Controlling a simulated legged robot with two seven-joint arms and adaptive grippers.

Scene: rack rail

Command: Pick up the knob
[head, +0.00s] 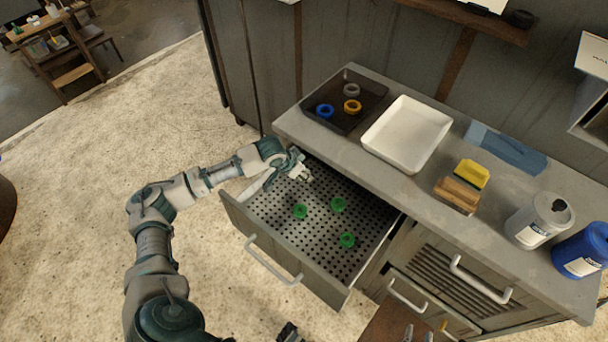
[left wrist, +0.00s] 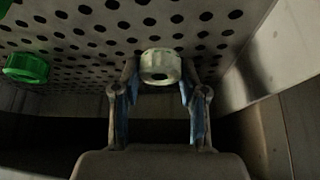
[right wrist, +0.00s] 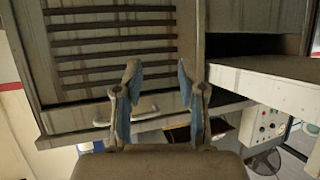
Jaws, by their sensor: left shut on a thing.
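A pale, whitish knob (left wrist: 160,66) sits between the fingertips of my left gripper (head: 300,172), in the far left part of the open drawer (head: 291,238). My left gripper (left wrist: 160,78) is shut on this knob, close to the perforated drawer floor. In the head view the gripper mostly hides it. Green knobs (head: 338,204) (head: 300,211) (head: 347,240) stand apart on the drawer floor; a green one (left wrist: 26,68) also shows in the left wrist view. My right gripper (right wrist: 160,75) is open and empty, facing the slatted cabinet front (right wrist: 110,48).
On the counter stand a dark tray (head: 372,118) with blue, yellow and grey rings, an empty white tray (head: 406,134), a yellow sponge (head: 471,174), a brush (head: 457,194) and two bottles (head: 540,220) (head: 582,250). The drawer walls and counter edge border my left gripper.

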